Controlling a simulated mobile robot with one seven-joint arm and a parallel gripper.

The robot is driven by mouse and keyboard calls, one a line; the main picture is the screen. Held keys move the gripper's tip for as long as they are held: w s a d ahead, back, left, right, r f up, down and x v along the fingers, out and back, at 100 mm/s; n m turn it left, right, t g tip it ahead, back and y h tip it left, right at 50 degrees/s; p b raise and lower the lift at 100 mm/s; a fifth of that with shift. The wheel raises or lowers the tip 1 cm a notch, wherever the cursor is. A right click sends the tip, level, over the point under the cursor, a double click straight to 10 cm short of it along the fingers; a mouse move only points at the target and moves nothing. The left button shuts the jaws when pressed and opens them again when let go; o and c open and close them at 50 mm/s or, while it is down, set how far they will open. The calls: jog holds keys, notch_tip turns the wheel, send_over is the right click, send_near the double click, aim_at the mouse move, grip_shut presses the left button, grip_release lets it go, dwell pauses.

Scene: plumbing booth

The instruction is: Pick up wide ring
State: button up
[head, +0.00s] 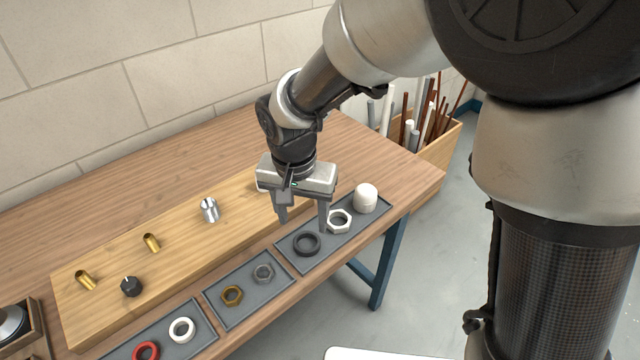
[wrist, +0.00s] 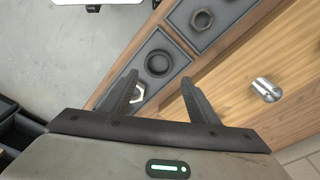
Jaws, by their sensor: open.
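The wide ring looks to be the thick black ring (head: 306,253), which lies flat in the right-hand grey tray (head: 284,254). In the wrist view, the black ring (wrist: 158,74) shows just beyond and between my fingertips. My gripper (head: 303,226) is open and empty, pointing down above the tray, with its fingers apart and the ring clear of them. The wrist view shows both fingers of my gripper (wrist: 160,80) spread to either side.
The middle tray holds a brass nut (head: 232,295) and a grey nut (head: 264,280). A raised wooden board (head: 185,265) with fittings lies behind the trays.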

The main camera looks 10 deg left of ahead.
aim_at(307, 245)
jog(key=f, duration=0.4)
jog(key=f+b, duration=0.1)
jog(key=f, duration=0.2)
jog(key=shift+w+d+f, duration=0.1)
jog(key=shift+w+d, duration=0.15)
jog(key=shift+c, duration=0.3)
jog(key=c, duration=0.7)
